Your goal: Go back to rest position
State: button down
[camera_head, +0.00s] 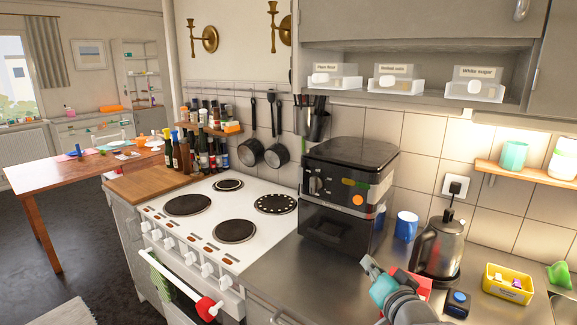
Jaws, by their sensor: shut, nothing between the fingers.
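Part of my arm (405,305), grey with a teal joint, reaches in from the bottom edge, right of centre. It shows in front of the steel counter (310,268) and partly covers a red object (418,284). I cannot make out my gripper's fingers in this view.
The white cooker (203,229) with several dark hotplates stands left of the counter. A black oven-like appliance (345,190), a blue mug (406,225), a kettle (438,248) and a yellow tub (508,285) stand on the counter. Open floor (90,270) lies at lower left.

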jog(key=s+f+n+h, duration=0.1)
jog(key=s+f+h, duration=0.1)
jog(key=s+f, duration=2.05)
jog(key=s+n+g, duration=0.1)
jog(key=s+n, duration=0.3)
jog(key=s, duration=2.4)
jog(key=shift+d+r, duration=0.35)
jog(key=shift+r, duration=0.1)
